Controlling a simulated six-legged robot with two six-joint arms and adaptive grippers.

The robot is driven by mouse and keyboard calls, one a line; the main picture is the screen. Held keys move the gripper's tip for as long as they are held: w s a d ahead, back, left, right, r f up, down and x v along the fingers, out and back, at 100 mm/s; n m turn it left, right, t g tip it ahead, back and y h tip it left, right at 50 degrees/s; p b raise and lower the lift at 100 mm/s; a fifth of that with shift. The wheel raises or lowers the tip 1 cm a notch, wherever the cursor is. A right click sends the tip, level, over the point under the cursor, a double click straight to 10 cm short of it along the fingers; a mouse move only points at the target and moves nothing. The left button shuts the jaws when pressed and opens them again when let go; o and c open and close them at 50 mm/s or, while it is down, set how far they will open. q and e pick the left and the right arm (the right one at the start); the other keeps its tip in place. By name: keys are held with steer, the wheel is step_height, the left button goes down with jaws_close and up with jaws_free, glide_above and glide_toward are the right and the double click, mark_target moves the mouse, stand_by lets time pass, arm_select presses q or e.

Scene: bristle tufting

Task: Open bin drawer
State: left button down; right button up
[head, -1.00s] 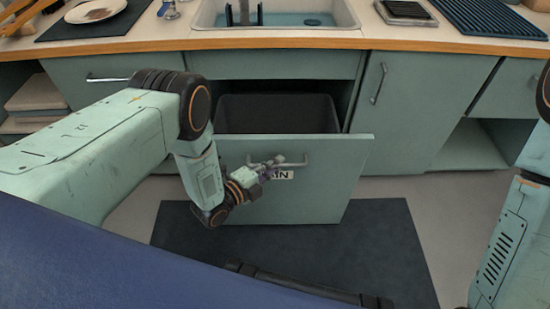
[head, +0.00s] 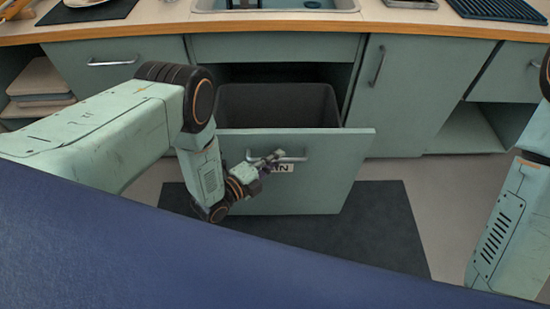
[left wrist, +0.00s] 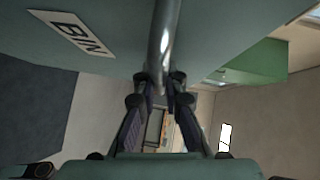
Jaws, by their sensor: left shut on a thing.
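The bin drawer (head: 320,185) stands pulled out from the cabinet below the sink. Its pale green front carries a "BIN" label, which shows tilted in the left wrist view (left wrist: 72,34). A dark grey bin (head: 278,106) shows inside, behind the front. My left gripper (head: 268,161) is shut on the metal bar handle (head: 293,159) of this drawer. In the left wrist view the handle bar (left wrist: 160,45) runs down between the two fingers of my left gripper (left wrist: 161,85). My right arm shows at the right edge, but its gripper is out of view.
A dark mat (head: 375,225) lies on the floor under and in front of the drawer. A closed cabinet door (head: 405,95) is to the right, with an open shelf space (head: 470,135) beyond it. The counter with the sink (head: 280,5) is above.

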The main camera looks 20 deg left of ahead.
arm_select(q)
steer(key=c, duration=1.7)
jaws_free()
steer(key=shift+s+a, duration=0.1)
steer(key=v, duration=1.1)
steer(key=shift+s+a+r, duration=0.1)
steer(key=shift+s+a, duration=0.1)
steer(key=shift+s, duration=0.15)
